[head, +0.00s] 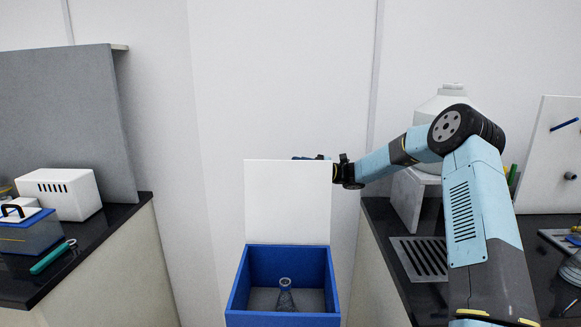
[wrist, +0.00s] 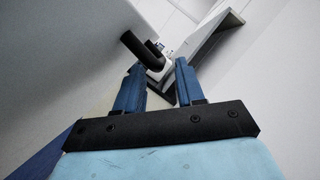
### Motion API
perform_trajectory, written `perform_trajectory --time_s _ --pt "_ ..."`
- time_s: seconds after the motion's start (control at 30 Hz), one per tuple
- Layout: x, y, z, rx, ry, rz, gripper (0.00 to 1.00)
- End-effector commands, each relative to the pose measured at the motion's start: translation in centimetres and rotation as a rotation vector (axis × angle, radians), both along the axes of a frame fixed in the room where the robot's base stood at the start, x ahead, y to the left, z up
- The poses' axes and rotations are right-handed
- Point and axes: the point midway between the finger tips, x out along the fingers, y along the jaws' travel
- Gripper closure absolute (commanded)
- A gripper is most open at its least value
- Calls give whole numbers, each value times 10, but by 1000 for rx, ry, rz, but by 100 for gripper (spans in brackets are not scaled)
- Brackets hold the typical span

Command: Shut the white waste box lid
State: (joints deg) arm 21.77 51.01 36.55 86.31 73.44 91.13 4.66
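The white lid (head: 287,203) stands upright at the back of a blue open box (head: 238,291). A clear conical flask (head: 285,297) stands inside the box. My gripper (head: 314,157) is at the lid's top right edge, with its fingers partly hidden behind the lid. In the wrist view, my gripper (wrist: 160,66) is open, with a gap between its blue fingers.
A dark bench (head: 105,240) at the left holds a white vented box (head: 61,193), a blue container (head: 28,236) and a green-handled tool (head: 50,259). The right bench (head: 383,222) has a metal grate (head: 419,258) and a white jug (head: 440,103). The box sits between both benches.

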Motion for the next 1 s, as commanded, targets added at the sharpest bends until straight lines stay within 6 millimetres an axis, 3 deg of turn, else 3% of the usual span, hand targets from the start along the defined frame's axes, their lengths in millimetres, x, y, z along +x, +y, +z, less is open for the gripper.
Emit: perform_trajectory --time_s 0.1,0.3,0.67,1.0 --pt "-5 17 4 0 0 3 62" --pt "-9 32 9 0 1 2 62" --pt "-10 36 10 0 1 2 62" --pt "-10 36 10 0 1 2 94"
